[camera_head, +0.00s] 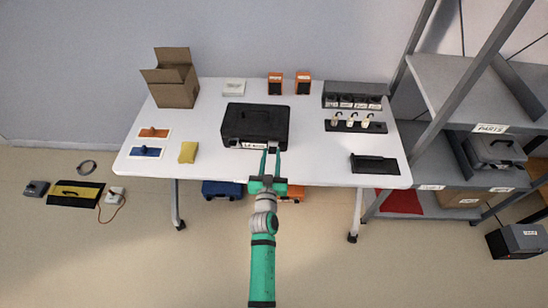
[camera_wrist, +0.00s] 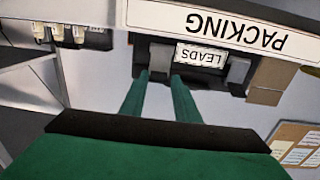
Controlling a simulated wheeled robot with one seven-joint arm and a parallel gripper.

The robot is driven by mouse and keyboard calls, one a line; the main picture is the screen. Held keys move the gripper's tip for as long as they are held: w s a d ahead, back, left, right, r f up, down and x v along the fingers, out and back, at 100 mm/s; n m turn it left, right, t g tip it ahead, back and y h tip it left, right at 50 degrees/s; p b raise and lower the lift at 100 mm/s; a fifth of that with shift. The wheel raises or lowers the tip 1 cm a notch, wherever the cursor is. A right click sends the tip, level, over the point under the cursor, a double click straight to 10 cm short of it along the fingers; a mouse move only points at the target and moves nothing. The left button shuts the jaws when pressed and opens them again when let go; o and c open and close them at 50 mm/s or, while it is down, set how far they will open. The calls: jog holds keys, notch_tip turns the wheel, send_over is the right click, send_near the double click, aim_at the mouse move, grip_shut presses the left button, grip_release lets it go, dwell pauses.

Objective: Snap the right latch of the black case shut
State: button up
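The black case (camera_head: 255,120) lies with its lid down near the middle of the white table, its front facing me. Its front carries a white LEADS label (camera_wrist: 214,55) between two grey latches. The right latch (camera_wrist: 160,58) shows at the left in the upside-down wrist view; the left latch (camera_wrist: 238,70) is at the right there. My gripper (camera_head: 271,152) is at the case's front, by the right latch. In the wrist view its two green fingers (camera_wrist: 159,76) are apart, with the right latch just beyond and between their tips. I cannot tell whether they touch it.
The table edge with a PACKING sign (camera_wrist: 215,25) is close to my gripper. A yellow sponge-like block (camera_head: 188,152) lies left of the case. A black tray (camera_head: 375,164) and a rack with white items (camera_head: 356,126) are to the right.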

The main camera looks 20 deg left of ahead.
jog(key=shift+d, duration=0.1)
jog(key=c, duration=0.6)
